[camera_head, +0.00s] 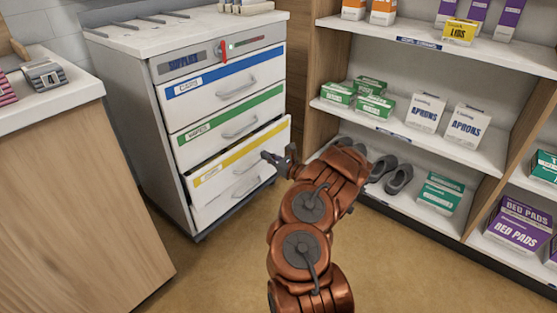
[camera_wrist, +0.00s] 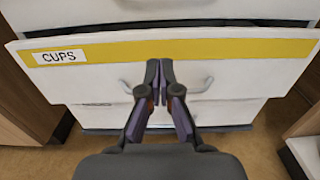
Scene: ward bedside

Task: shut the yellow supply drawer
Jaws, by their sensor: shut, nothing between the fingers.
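The yellow supply drawer (camera_head: 215,186) has a white front with a yellow band and stands partly open in the cabinet, below the green drawer. In the wrist view its front (camera_wrist: 250,50) fills the width, with a "CUPS" label at left and a dark gap behind its top edge. My gripper (camera_head: 268,157) is shut and empty at the drawer's front, near its handle. In the wrist view the closed fingertips (camera_wrist: 160,68) overlap the middle of the front and hide part of the handle. I cannot tell whether they touch it.
The blue drawer (camera_head: 205,90) and green drawer (camera_head: 200,133) above look shut. An open shelf (camera_head: 480,150) with boxes and dark shoes (camera_head: 400,179) stands to the right. A wooden counter (camera_head: 75,175) is at left. Brown floor (camera_head: 215,270) lies clear in front of the cabinet.

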